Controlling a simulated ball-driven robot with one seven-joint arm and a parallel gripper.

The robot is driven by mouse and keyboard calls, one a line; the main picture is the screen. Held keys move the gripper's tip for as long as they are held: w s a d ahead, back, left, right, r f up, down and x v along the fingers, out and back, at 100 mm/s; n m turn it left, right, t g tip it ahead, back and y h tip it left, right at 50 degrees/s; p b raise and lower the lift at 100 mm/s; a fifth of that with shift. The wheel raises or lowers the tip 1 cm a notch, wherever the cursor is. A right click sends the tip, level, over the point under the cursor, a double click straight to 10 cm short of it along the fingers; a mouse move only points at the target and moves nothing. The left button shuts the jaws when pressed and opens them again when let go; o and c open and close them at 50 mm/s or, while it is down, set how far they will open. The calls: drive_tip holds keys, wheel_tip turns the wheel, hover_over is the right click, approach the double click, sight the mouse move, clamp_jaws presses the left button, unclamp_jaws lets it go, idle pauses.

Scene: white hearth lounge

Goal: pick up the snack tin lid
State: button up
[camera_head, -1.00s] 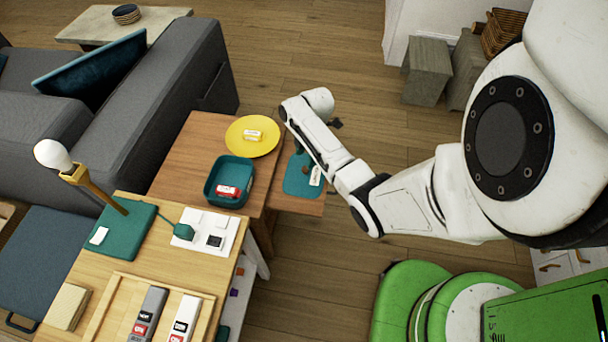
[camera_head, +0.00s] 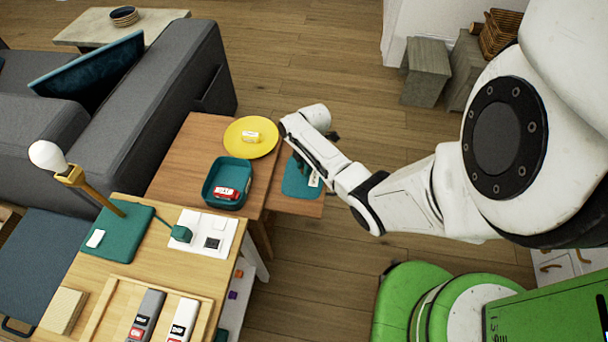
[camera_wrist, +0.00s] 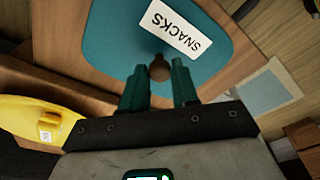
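The snack tin lid (camera_head: 295,184) is a teal rounded square lying flat on a small wooden surface. In the wrist view the lid (camera_wrist: 112,42) fills the upper middle, with a white "SNACKS" label (camera_wrist: 175,28) and a round brown knob (camera_wrist: 159,72). My gripper (camera_wrist: 158,67) is open, with one dark finger on each side of the knob and gaps visible between. I cannot tell its exact height over the lid. In the head view my arm hides much of the gripper and the knob.
A teal open tin (camera_head: 209,192) holding a red packet stands left of the lid on the brown table (camera_head: 180,170). A lighter table with a lamp (camera_head: 48,155) is at front left.

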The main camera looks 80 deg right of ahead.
clamp_jaws()
idle(0.3)
